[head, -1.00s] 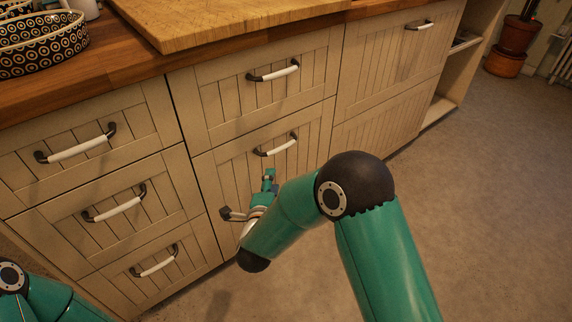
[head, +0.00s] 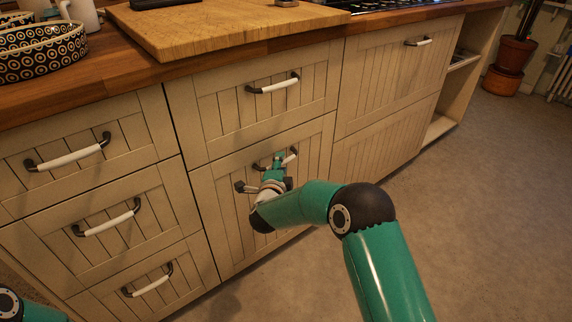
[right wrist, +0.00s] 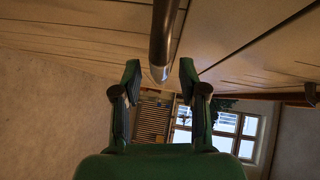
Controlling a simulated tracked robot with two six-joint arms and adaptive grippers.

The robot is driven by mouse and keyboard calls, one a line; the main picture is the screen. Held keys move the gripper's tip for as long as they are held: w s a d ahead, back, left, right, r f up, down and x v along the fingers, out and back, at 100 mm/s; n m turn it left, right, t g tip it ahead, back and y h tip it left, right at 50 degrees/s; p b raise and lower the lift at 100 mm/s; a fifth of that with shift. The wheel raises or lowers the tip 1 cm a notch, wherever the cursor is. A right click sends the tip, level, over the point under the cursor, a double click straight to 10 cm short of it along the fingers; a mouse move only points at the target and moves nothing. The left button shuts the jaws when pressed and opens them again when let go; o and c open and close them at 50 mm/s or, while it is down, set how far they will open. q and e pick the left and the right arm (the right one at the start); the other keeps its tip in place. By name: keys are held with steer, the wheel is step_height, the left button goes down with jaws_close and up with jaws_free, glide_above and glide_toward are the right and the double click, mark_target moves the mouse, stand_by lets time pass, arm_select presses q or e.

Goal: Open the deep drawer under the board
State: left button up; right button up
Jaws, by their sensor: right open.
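The deep drawer (head: 225,225) is the tall lower front in the middle column, under the wooden board (head: 220,28). Its front looks flush with its neighbours, so it is shut. Its bar handle (head: 292,157) is partly hidden behind my right gripper (head: 278,160), which is at the handle. In the right wrist view, the open fingers (right wrist: 160,76) stand on either side of the line of the handle (right wrist: 162,40). The handle's end shows in the gap, and I cannot tell whether a finger touches it. My left gripper is out of view; only a bit of my left arm shows at lower left.
A shallower drawer (head: 262,95) with its own handle sits just above. More drawers (head: 95,225) stand to the left and taller fronts (head: 385,85) to the right. The grey floor (head: 480,210) at right is clear.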

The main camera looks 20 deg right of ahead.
steer(key=shift+x, duration=0.95)
jaws_close()
